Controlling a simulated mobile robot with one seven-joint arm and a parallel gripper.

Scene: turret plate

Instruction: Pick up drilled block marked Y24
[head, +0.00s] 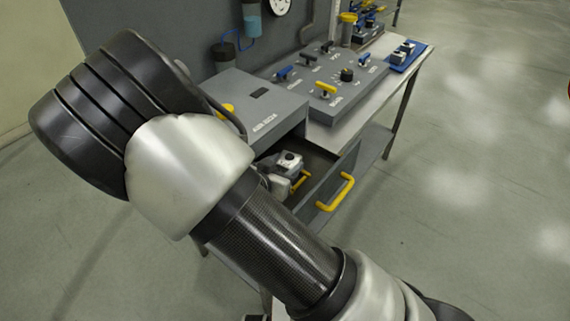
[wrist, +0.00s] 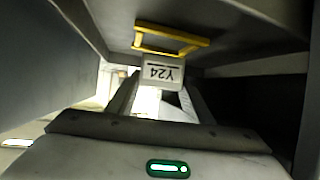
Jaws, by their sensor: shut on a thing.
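The drilled block marked Y24 (wrist: 162,73) is a small light-grey block. In the wrist view it sits between the fingertips of my gripper (wrist: 160,88), its label upside down. My gripper is shut on it. A yellow bar handle (wrist: 170,40) shows just beyond the block. In the head view my arm covers much of the open drawer (head: 318,165). A grey and white shape with a dark round spot (head: 289,161) shows at the drawer; I cannot tell whether it is the block or part of my gripper.
The drawer front has a yellow handle (head: 336,192). Above it are a grey cabinet (head: 245,100) and a sloped panel (head: 320,75) with yellow, blue and black knobs. A blue tray (head: 412,61) with grey blocks lies at the bench's right end. The floor to the right is clear.

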